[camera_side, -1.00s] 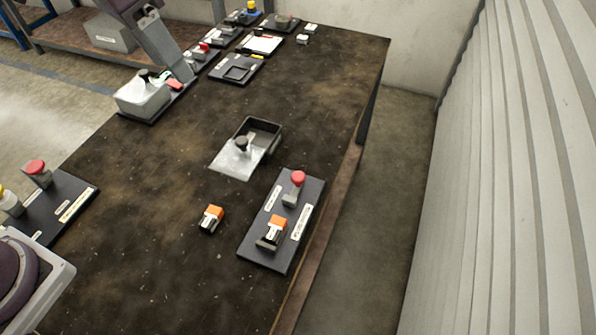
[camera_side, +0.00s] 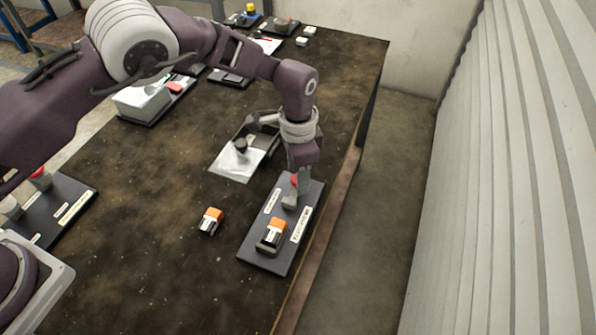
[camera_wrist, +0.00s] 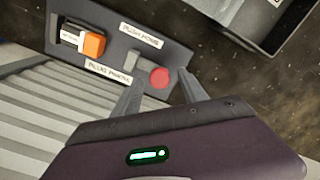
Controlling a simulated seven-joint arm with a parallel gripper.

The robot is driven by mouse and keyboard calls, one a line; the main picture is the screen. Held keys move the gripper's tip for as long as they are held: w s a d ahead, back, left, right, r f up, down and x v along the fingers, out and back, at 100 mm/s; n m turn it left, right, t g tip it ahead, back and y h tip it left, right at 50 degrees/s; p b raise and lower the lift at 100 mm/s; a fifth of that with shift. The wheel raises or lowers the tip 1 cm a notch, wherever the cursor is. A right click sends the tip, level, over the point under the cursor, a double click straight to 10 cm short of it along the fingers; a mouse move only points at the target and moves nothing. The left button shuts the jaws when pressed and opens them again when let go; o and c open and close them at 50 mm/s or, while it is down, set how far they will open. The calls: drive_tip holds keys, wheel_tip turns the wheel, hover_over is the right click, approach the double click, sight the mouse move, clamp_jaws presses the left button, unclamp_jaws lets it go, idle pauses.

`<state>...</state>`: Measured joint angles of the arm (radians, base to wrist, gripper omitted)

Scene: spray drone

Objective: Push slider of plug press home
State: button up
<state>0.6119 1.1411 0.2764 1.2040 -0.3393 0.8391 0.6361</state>
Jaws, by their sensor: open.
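The plug press is a dark grey board (camera_side: 255,244) near the table's right edge; it also shows in the wrist view (camera_wrist: 188,57). Its slider has a red knob (camera_wrist: 159,78) beside a grey block; in the side view the red knob (camera_side: 293,181) is partly covered by my gripper. An orange and white plug (camera_side: 274,232) sits at the board's near end, and in the wrist view its orange part (camera_wrist: 95,46) is left of the knob. My gripper (camera_wrist: 158,80) is open, with one finger on either side of the knob in view. Contact cannot be told.
A loose orange and white block (camera_side: 211,219) lies left of the board. Another board (camera_side: 70,190) is at the left. The table's right edge is close to the press.

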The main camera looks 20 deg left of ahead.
clamp_jaws()
idle(1.4)
